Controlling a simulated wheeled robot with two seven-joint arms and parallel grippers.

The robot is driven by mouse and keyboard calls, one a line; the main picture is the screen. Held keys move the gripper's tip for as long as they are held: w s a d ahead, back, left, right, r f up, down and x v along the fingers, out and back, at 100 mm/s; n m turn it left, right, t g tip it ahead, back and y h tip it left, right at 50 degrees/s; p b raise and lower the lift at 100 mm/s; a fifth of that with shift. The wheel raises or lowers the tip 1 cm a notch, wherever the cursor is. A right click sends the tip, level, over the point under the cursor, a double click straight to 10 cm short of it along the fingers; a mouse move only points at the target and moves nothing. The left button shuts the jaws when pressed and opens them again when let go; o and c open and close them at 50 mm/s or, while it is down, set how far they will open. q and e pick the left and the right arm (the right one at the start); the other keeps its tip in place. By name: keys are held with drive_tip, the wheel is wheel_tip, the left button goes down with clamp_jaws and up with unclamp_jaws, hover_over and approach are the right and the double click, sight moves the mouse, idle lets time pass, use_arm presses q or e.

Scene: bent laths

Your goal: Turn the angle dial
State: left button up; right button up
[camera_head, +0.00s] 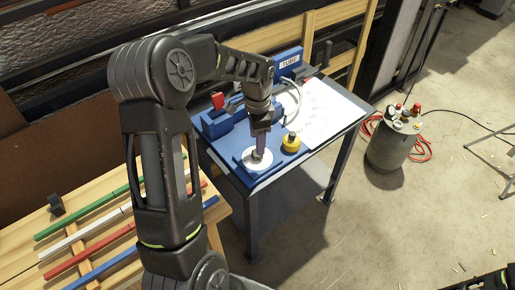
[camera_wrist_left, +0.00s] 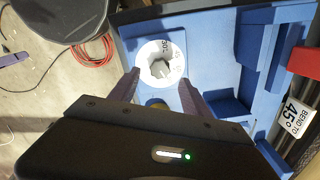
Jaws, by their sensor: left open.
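The angle dial is a white disc (camera_head: 250,165) on the blue bench device near the front of the small table. In the left wrist view the white dial (camera_wrist_left: 143,56) has printed marks and a grey knob in its middle. My left gripper (camera_head: 259,152) points down over the dial.
A yellow knob (camera_head: 291,145) sits right of the dial. A blue box (camera_head: 289,63) labelled "FUME" stands at the back. A white sheet (camera_head: 325,112) covers the table's right side. Coloured laths (camera_head: 75,262) lie on the wooden bench at left. A grey tank (camera_head: 392,148) stands on the floor.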

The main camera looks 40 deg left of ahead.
use_arm(q)
wheel_tip(320, 180, down, 5)
drive_tip(key=shift+f, duration=0.1)
idle(0.3)
clamp_jaws()
idle(0.5)
